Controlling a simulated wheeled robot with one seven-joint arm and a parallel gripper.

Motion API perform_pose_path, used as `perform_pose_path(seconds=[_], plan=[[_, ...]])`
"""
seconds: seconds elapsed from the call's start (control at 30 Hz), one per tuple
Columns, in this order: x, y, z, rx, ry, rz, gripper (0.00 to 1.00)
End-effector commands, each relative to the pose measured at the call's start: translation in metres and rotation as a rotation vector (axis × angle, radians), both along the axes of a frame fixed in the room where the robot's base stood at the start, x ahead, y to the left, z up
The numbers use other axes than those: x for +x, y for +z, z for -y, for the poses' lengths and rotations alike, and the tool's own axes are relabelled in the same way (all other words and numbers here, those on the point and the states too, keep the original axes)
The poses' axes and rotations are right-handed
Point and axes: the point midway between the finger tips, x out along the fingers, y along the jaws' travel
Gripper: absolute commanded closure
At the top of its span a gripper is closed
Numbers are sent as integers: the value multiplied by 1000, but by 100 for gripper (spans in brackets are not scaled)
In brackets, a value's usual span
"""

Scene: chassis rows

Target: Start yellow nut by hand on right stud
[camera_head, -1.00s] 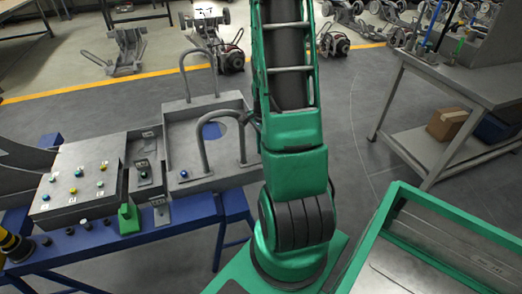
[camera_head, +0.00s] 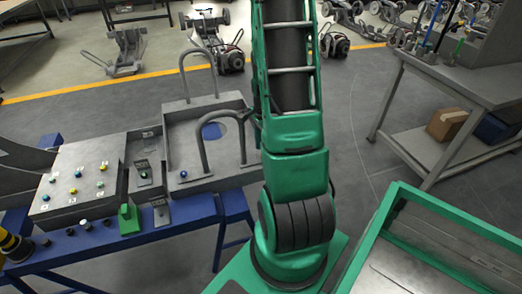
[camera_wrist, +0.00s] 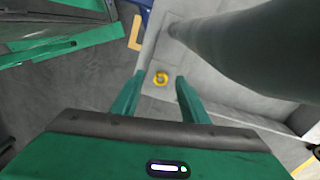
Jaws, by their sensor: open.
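In the wrist view, a small yellow ring-shaped part (camera_wrist: 161,78), which looks like the yellow nut, shows against a pale grey surface. My gripper (camera_wrist: 157,84) has its two green fingers apart, with nothing held between them. The yellow part appears beyond the gap between the fingertips; its distance is hard to judge. In the head view, a grey panel (camera_head: 61,204) at the left carries several small coloured pieces, including a yellow one (camera_head: 73,190). I cannot tell which position is the right stud. My gripper is not visible in the head view.
A grey tray with upright hoops (camera_head: 203,182) stands beside the panel on the blue bench (camera_head: 150,238). In the wrist view, a thick grey bar (camera_wrist: 255,45) runs close on the right.

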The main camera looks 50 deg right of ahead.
Motion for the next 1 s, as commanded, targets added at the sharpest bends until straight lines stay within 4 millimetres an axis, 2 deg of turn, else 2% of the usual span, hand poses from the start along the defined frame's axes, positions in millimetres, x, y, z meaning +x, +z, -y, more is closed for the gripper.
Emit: perform_pose_path(seconds=[0.3, 0.5, 0.7, 1.0], plan=[[2, 56, 1, -5, 0, 4, 59], [1, 83, 1, -4, -1, 1, 59], [1, 93, 0, -2, -2, -2, 59], [1, 94, 0, -1, -1, -1, 59]])
